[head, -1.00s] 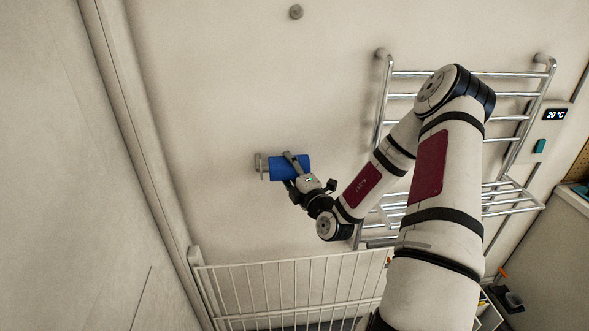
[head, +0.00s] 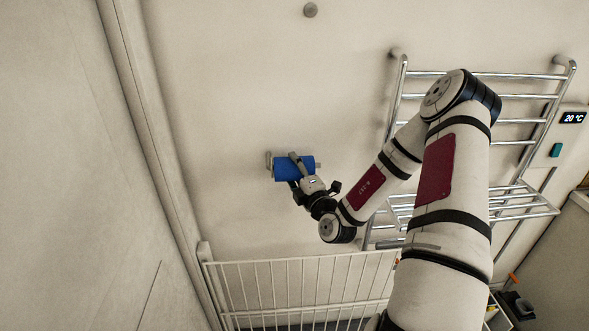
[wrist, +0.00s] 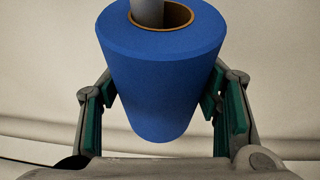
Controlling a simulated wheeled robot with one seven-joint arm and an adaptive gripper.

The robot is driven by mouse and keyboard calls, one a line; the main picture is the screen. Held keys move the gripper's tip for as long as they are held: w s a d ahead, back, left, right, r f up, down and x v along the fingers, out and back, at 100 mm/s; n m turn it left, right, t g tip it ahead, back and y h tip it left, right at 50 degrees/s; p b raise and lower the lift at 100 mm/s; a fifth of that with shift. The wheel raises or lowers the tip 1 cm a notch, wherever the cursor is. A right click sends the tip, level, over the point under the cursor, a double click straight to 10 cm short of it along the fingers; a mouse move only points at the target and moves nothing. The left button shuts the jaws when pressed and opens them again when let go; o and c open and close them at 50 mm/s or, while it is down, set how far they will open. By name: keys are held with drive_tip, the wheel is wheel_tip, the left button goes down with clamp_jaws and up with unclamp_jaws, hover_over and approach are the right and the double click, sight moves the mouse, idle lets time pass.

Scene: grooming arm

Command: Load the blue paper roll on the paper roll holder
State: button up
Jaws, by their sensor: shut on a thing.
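The blue paper roll (head: 285,172) is at the wall in the head view, lying roughly level. My gripper (head: 297,163) is shut on it, with one finger across its front. The grey paper roll holder (head: 269,161) shows at the roll's left end, and a small grey tip shows past its right end. In the wrist view the blue roll (wrist: 160,75) sits between the green-padded fingers of my gripper (wrist: 162,90). The holder's grey rod (wrist: 148,10) enters the brown core, so the roll is around the rod. The rod inside the roll is hidden.
A chrome towel rack (head: 480,75) is on the wall to the right, behind my arm. A white barred rail (head: 300,285) stands below the roll. A round knob (head: 310,10) is on the wall above. The wall around the roll is bare.

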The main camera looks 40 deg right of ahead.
drive_tip(key=o, duration=1.7)
drive_tip(key=shift+s, duration=0.1)
drive_tip(key=v, duration=1.1)
drive_tip(key=shift+s, duration=0.4)
